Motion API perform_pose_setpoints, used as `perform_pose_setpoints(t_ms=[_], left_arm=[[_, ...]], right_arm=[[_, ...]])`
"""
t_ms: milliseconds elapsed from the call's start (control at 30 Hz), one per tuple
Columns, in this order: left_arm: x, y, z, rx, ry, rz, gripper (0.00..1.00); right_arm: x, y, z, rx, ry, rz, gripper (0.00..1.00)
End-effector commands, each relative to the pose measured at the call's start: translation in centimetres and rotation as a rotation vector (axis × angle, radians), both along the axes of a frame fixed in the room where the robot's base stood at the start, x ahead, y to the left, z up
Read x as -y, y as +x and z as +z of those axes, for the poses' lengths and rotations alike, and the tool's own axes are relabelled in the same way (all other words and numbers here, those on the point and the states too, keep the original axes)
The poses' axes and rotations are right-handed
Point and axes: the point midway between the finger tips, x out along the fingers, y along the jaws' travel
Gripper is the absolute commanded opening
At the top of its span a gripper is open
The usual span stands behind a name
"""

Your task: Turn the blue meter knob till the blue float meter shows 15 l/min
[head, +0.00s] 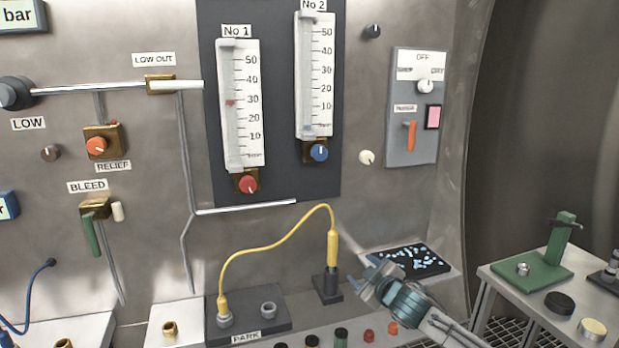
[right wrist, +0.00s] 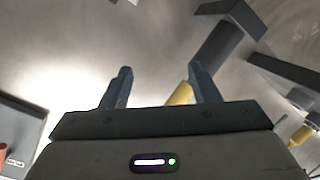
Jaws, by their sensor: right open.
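The blue meter knob (head: 319,152) sits on a brass block below the No 2 float meter (head: 316,75); its white mark points up. In that tube a bluish float (head: 308,128) seems to rest near the bottom, below the 10 mark. The No 1 meter (head: 241,105) to its left has a red float near 30 and a red knob (head: 247,184) below. My right gripper (head: 378,284) is at the lower right, well below the blue knob and apart from it. In the right wrist view its two fingers (right wrist: 160,88) stand apart with nothing between them. My left gripper is not in view.
A yellow hose (head: 277,237) arches from the PARK block (head: 248,318) to a dark stand (head: 327,286), left of my right gripper. A black tray with pale bits (head: 410,262) lies behind the gripper. A grey switch panel (head: 414,107) is right of the meters.

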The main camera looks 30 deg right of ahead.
Motion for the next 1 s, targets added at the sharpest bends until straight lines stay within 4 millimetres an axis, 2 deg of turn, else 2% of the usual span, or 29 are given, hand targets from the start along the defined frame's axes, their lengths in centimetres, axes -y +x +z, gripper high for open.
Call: perform_pose_setpoints(t_ms=[33,133,300,400,500,600,767,1000], left_arm=[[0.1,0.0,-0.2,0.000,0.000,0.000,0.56],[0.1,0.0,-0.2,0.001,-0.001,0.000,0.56],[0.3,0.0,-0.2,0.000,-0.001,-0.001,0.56],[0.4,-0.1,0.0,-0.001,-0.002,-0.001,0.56],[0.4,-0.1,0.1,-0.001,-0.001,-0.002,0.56],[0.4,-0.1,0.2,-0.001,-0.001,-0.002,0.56],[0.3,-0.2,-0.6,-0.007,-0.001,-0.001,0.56],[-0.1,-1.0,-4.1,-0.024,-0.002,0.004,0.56]], right_arm=[[0.0,0.5,2.7,0.047,-0.036,0.024,0.56],[-0.4,1.0,8.4,0.139,-0.099,0.075,0.56],[-2.4,0.3,18.7,0.301,-0.234,0.180,0.56],[-3.8,-0.7,23.1,0.368,-0.296,0.231,0.56],[-4.8,-1.5,25.7,0.408,-0.338,0.263,0.56],[-5.3,-2.0,26.9,0.425,-0.355,0.279,0.56],[-5.4,-1.9,27.3,0.429,-0.357,0.282,0.56],[-5.3,-1.5,27.5,0.428,-0.355,0.281,0.56]])
